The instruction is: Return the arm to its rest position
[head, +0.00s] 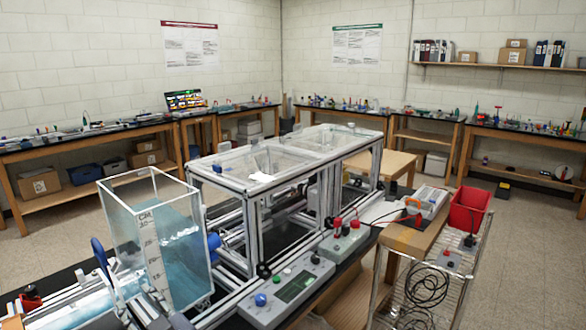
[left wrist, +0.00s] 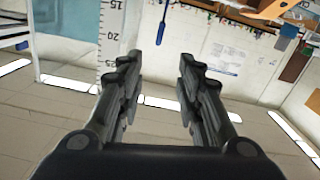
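My left gripper (left wrist: 159,64) shows in the left wrist view with its two dark fingers apart. Nothing is between them; floor and wall show through the gap. In the head view, only dark parts at the bottom left edge may belong to it, and its fingers are not clear there. My right gripper is in neither view. The aluminium extrusion frame (head: 254,235) stands in the middle of the head view, with clear-walled basins on top. A clear tank (head: 160,240) with bluish water stands at its left; its marked scale (left wrist: 109,35) shows close to my left gripper.
A grey control box (head: 287,292) sits in front of the frame. A red bin (head: 468,208) stands on a wire rack at the right, with black cables below. Benches with small items line the walls. Open floor (head: 520,270) lies at the right.

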